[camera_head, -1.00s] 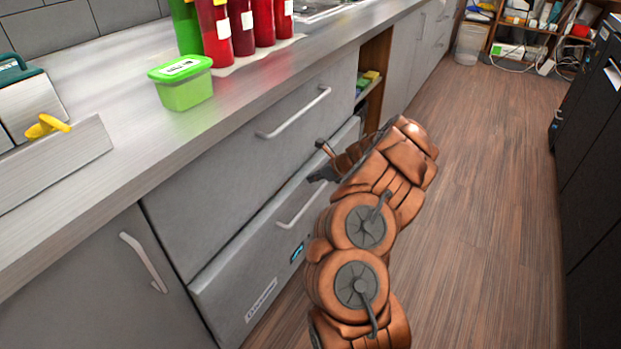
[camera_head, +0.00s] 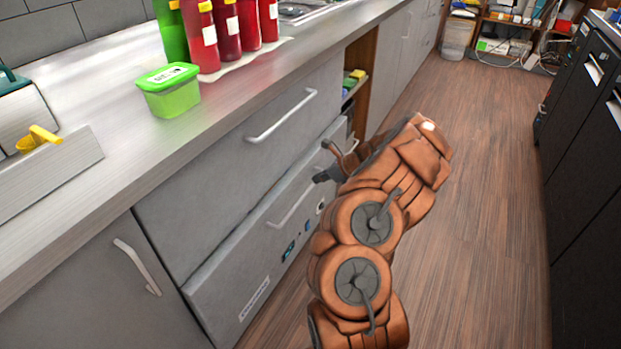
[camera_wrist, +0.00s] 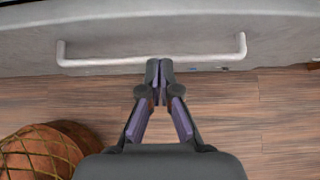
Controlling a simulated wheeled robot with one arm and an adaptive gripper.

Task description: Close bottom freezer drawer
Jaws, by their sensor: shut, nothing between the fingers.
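The bottom freezer drawer (camera_head: 232,282) is the lower grey front under the counter, with a label near its lower left. Its front appears to stand slightly out from the upper drawer (camera_head: 210,190). Its bar handle (camera_head: 291,207) is partly behind my arm's outline. My gripper (camera_head: 318,177) is at the drawer's right part, beside the handle. In the wrist view the drawer front (camera_wrist: 150,30) lies across the top, and the handle (camera_wrist: 95,62) runs across it. My gripper (camera_wrist: 159,66) is shut and empty, its tips at the handle's middle; contact cannot be told.
The counter (camera_head: 120,140) holds a green container (camera_head: 170,92), red bottles (camera_head: 228,30) and a yellow scoop (camera_head: 38,138). A grey cabinet (camera_head: 90,290) is at the left. Dark cabinets (camera_head: 585,150) stand at the right. The wooden floor (camera_head: 480,220) between is clear.

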